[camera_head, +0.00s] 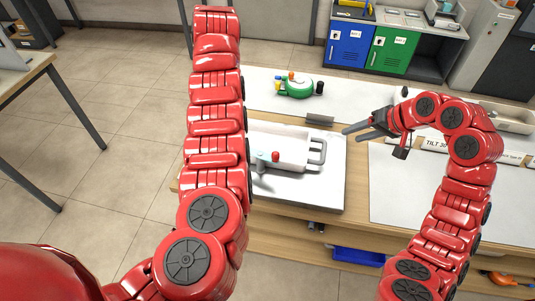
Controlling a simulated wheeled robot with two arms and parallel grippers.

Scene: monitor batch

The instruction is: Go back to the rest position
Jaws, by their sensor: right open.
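My right gripper (355,133) is at the centre right, above the worktop. Its two grey fingers point left, stand apart, and hold nothing. My left arm rises straight up through the picture left of centre and reaches the top edge; its gripper is out of the picture. A red round knob (276,156) shows at the tray. My left arm hides part of the board and worktop.
A green round device (297,89) stands on the back worktop. A sign strip (434,145) lies behind my right forearm. Blue (348,43) and green (391,50) cabinets stand at the back. A table (37,67) is at the left, with open tiled floor beside it.

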